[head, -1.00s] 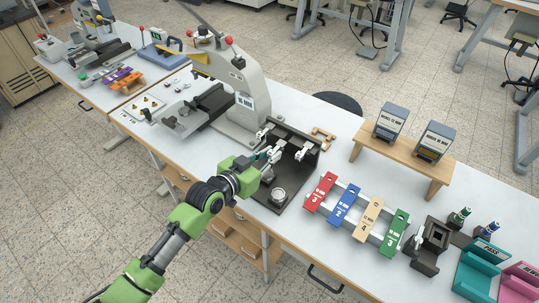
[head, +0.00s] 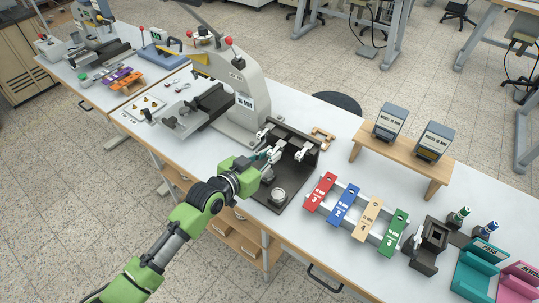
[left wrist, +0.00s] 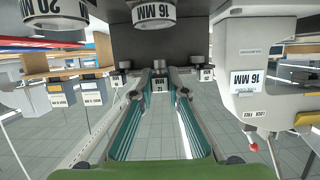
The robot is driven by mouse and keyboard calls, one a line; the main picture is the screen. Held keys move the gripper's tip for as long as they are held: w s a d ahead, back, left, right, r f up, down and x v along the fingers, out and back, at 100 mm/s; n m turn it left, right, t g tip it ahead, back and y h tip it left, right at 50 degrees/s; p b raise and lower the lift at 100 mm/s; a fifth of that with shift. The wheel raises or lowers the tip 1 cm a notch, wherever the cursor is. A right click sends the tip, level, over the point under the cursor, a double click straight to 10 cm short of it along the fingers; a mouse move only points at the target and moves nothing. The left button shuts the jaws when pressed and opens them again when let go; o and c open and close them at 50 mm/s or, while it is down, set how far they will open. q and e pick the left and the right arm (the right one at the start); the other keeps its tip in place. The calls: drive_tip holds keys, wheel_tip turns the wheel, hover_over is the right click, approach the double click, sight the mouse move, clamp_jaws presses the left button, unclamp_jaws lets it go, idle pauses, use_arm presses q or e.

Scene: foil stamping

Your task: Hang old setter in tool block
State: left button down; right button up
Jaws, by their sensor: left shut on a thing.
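The tool block (head: 293,136) is a dark stand with an upright back wall on a dark base, right of the large grey press. My left gripper (head: 272,154) reaches in at its front left side. In the left wrist view the teal fingers (left wrist: 159,92) close at their far ends on a small setter (left wrist: 159,85) with a white label, whose text is too small to read surely. Whether the setter rests on the block or hangs free is unclear. Other pale metal pieces (head: 302,153) sit at the block's right side. My right gripper is out of view.
Round pieces marked 16 MM (left wrist: 154,13) and 20 MM (left wrist: 52,12) show close in the left wrist view. The grey press (head: 238,95) stands left of the block. A rack of coloured tags (head: 346,204) and a wooden shelf (head: 400,154) with two boxes stand to the right.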

sight(277, 147)
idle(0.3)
use_arm(q)
drive_tip(key=shift+w+d+b, duration=0.35)
drive_tip(key=shift+w+d, duration=0.25)
drive_tip(key=shift+w, duration=0.25)
drive_tip(key=shift+w+d+b, duration=0.3)
drive_tip(key=shift+w+d, duration=0.3)
drive_tip(key=shift+w, duration=0.2)
idle(0.3)
drive_tip(key=c, duration=1.9)
unclamp_jaws()
drive_tip(key=v, duration=1.2)
